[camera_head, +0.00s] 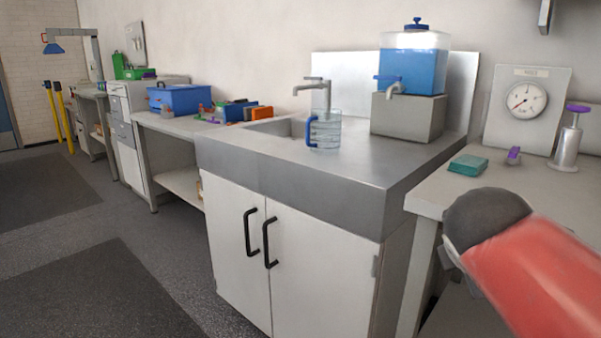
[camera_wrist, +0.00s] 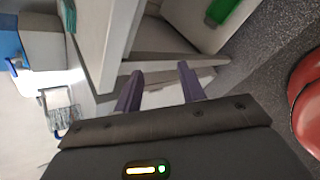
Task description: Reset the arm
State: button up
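My red arm (camera_head: 535,270) with a dark joint shows at the lower right of the head view, in front of the right-hand bench. My gripper (camera_wrist: 160,82) shows only in the wrist view. Its two dark purple fingers stand apart with nothing between them. The wrist view is turned on its side, and beyond the fingers it shows pale bench legs and a lower shelf. The gripper is not visible in the head view.
A sink cabinet (camera_head: 290,250) stands mid-view, with a clear jug (camera_head: 327,132) and a blue dispenser (camera_head: 412,70) on top. The floor at left (camera_head: 160,220) is clear.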

jog(key=s+a+f+m+g+y, duration=0.1)
jog(key=s+a+f+m+y, duration=0.1)
jog(key=s+a+f+m, duration=0.3)
jog(key=s+a+f+m+g+y, duration=0.2)
jog(key=s+a+f+m+y, duration=0.1)
jog(key=f+m, duration=0.7)
jog(key=s+a+m, duration=0.1)
jog(key=s+m, duration=0.1)
jog(key=m, duration=0.1)
jog(key=shift+s+a+f+y, duration=0.2)
jog(key=shift+a+f+y, duration=0.1)
jog(key=shift+a, duration=0.1)
jog(key=shift+d, duration=0.1)
